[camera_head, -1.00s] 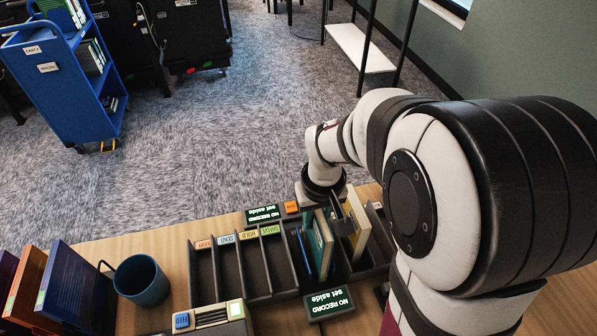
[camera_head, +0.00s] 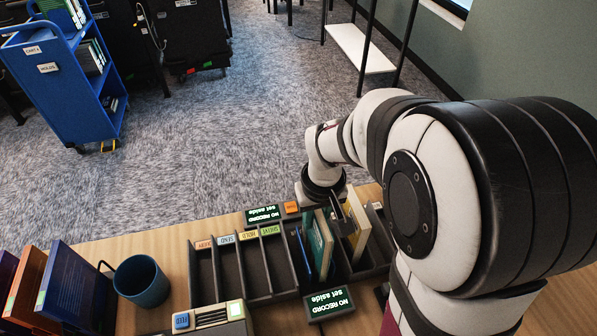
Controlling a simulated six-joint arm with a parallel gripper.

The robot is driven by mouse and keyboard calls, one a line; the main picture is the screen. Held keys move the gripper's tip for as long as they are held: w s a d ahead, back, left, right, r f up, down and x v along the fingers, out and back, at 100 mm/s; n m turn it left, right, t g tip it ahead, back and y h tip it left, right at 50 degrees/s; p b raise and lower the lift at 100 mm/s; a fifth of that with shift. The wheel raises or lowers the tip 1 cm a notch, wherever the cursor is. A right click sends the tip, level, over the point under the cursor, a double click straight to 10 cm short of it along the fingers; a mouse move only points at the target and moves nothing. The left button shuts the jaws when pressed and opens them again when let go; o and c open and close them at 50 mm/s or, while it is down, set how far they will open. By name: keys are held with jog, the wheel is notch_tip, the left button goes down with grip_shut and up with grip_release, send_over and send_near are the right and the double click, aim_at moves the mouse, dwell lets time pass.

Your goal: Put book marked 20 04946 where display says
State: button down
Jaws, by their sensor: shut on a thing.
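My gripper (camera_head: 345,217) is at the rack's right section, pointing down, shut on a cream-yellow book (camera_head: 358,230) that stands upright. Its fingers are partly hidden, and the number on the book cannot be read. A teal-green book (camera_head: 321,243) and a blue book (camera_head: 304,255) stand just left of it in the same rack. A front display (camera_head: 329,303) and a back display (camera_head: 263,214) both read "NO RECORD set aside", seen upside down.
The dark slotted rack (camera_head: 208,292) has empty slots with orange, blue, yellow and green labels at left. A scanner-like device (camera_head: 212,316), a blue mug (camera_head: 142,281) and several upright books (camera_head: 75,285) stand on the wooden table (camera_head: 165,238). A blue cart (camera_head: 62,95) is on the floor.

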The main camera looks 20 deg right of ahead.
jog(key=shift+r, duration=0.1)
notch_tip(320, 180, up, 8)
jog(key=shift+f, duration=0.1)
jog(key=a+r, duration=0.1)
jog(key=a, duration=2.4)
notch_tip(320, 180, down, 9)
jog(key=shift+d+r, duration=0.15)
jog(key=shift+f, duration=0.55)
jog(key=c, duration=0.6)
grip_release()
jog(key=shift+c, duration=0.2)
